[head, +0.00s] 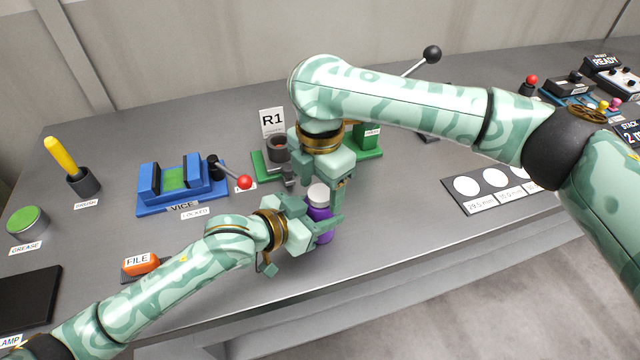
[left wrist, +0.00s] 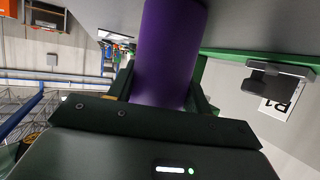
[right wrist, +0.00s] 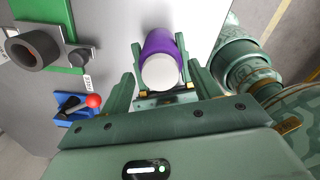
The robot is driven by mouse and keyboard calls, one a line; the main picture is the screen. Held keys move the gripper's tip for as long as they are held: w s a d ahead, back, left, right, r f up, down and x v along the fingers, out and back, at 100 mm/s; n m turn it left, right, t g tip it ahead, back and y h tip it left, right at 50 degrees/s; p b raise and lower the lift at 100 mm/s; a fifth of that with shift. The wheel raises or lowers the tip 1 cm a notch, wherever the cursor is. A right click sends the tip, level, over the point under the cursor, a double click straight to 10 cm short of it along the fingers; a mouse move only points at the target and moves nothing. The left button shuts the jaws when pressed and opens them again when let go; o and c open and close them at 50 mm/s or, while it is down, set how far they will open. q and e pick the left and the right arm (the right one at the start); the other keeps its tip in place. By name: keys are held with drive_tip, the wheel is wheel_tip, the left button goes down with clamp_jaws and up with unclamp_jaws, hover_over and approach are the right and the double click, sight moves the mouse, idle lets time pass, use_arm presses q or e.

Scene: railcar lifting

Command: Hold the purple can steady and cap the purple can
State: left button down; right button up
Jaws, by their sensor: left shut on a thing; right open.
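The purple can (head: 321,214) stands upright near the front of the bench. My left gripper (head: 325,226) is shut around its body; the left wrist view shows the purple side (left wrist: 168,55) between the fingers. A whitish cap (head: 318,194) sits on the can's top, and it also shows as a pale disc in the right wrist view (right wrist: 160,71). I cannot tell how firmly it is seated. My right gripper (right wrist: 162,90) is open just above the can, its fingers apart on either side of the cap.
Behind the can are the R1 sign (head: 272,121) and a green-based fixture with a grey cup (head: 278,148). A blue vice (head: 181,187) with a red-knobbed lever (head: 243,182) stands to the left. An orange file handle (head: 141,264) lies front left. The bench's front edge is close.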

wheel_tip(320, 180, up, 12)
idle(0.4)
use_arm(q)
drive_tip(key=c, duration=0.6)
unclamp_jaws()
drive_tip(key=shift+o, duration=0.2)
drive_tip(key=shift+s, duration=0.1)
drive_tip(key=shift+s+a+r, duration=0.15)
drive_tip(key=shift+a, duration=0.15)
drive_tip(key=p+v, duration=0.4)
drive_tip(key=v, duration=1.1)
drive_tip(key=shift+s+a, duration=0.2)
use_arm(e)
drive_tip(key=r, duration=0.5)
drive_tip(key=shift+s+r, duration=0.15)
drive_tip(key=shift+s, duration=0.15)
